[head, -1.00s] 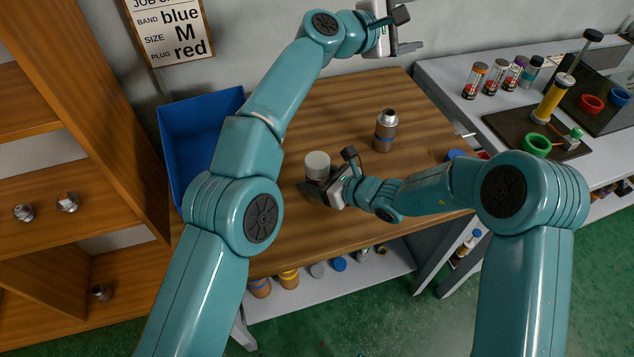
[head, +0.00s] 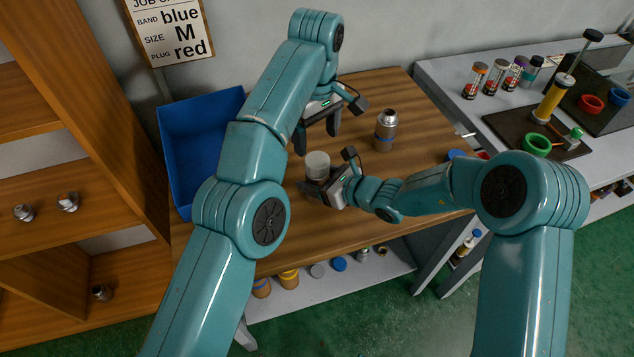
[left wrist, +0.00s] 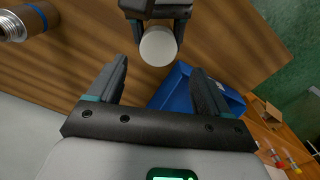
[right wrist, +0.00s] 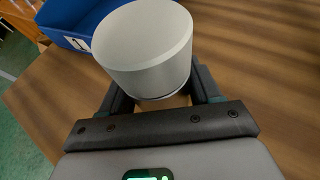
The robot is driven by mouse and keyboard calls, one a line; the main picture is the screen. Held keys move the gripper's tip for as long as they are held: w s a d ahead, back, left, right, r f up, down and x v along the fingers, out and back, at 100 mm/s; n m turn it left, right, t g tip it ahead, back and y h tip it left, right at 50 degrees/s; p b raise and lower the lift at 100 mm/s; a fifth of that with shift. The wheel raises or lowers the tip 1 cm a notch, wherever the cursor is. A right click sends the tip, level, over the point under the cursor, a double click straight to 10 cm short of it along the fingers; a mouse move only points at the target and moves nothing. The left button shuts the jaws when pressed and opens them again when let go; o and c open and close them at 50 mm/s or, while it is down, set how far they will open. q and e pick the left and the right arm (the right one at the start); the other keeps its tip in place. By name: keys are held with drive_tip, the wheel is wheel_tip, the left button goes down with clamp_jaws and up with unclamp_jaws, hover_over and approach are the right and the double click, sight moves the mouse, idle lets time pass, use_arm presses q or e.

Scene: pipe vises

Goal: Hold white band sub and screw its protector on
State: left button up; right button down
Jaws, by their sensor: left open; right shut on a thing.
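A white-grey round cap (head: 317,163) sits between the fingers of my right gripper (head: 322,188), just over the table. It fills the top of the right wrist view (right wrist: 145,48), and it also shows in the left wrist view (left wrist: 158,46). My right gripper is shut on the capped piece. The part below the cap is mostly hidden, so I cannot see a white band or how far the cap is seated. My left gripper (head: 316,134) is open and empty, pointing down above and behind the cap. In the left wrist view the cap lies beyond its open fingers.
A blue-banded metal sub (head: 386,131) stands upright right of my grippers. A blue bin (head: 198,101) stands at the table's left. The wooden table (head: 290,240) is clear at its front. A grey bench (head: 455,85) with several tubes and a vise is at right.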

sight(318, 160)
use_arm(q)
drive_tip(key=shift+f, duration=0.15)
drive_tip(key=shift+f, duration=3.9)
drive_tip(key=c, duration=1.1)
drive_tip(key=shift+o, duration=0.2)
drive_tip(key=m, duration=0.6)
drive_tip(key=shift+m, duration=0.3)
drive_tip(key=o, duration=1.2)
drive_tip(key=shift+c, duration=0.2)
drive_tip(key=shift+d, duration=0.15)
